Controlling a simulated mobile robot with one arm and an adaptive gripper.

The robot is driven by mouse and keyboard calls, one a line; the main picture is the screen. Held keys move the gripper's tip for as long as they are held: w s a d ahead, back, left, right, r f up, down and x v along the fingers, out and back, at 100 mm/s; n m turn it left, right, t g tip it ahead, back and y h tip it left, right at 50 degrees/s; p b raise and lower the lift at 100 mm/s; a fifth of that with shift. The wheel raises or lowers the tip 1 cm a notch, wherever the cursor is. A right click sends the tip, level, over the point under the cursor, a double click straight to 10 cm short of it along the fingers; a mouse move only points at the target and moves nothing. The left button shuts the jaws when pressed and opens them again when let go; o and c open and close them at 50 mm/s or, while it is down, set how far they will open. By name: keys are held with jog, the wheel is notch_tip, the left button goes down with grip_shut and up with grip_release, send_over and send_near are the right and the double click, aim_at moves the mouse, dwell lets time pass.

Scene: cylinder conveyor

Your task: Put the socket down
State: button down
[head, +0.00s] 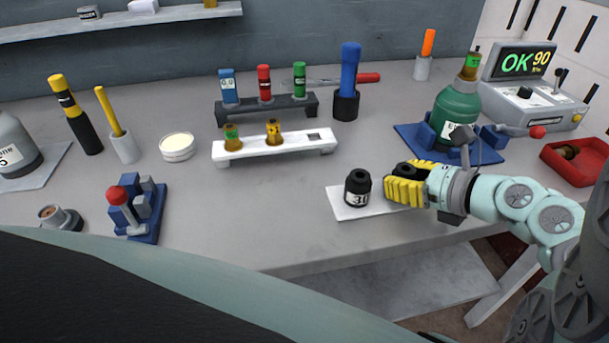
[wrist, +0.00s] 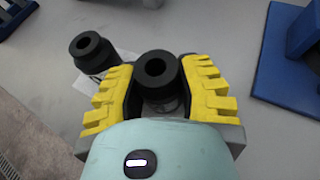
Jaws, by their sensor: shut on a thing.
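My gripper (head: 407,185) has yellow ridged fingers and is shut on a black socket (head: 404,169). In the wrist view the held socket (wrist: 158,72) sits upright between the two fingers, its round hole facing up. In the head view the fingers hide most of it. A second black socket (head: 358,188) with a white label reading 30 stands upright just left of my gripper on a white mat (head: 345,212). It also shows in the wrist view (wrist: 92,54), apart from the held one. I cannot tell whether the held socket touches the mat.
A blue stand with a green bottle (head: 457,115) is behind my gripper, and a red tray (head: 578,160) is at right. A white rack (head: 272,148) with two small vials stands at back left. The table's front edge is close; grey table left of the mat is clear.

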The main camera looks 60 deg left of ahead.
jog(key=shift+a, duration=0.1)
jog(key=shift+f, duration=0.1)
jog(key=c, duration=0.7)
grip_release()
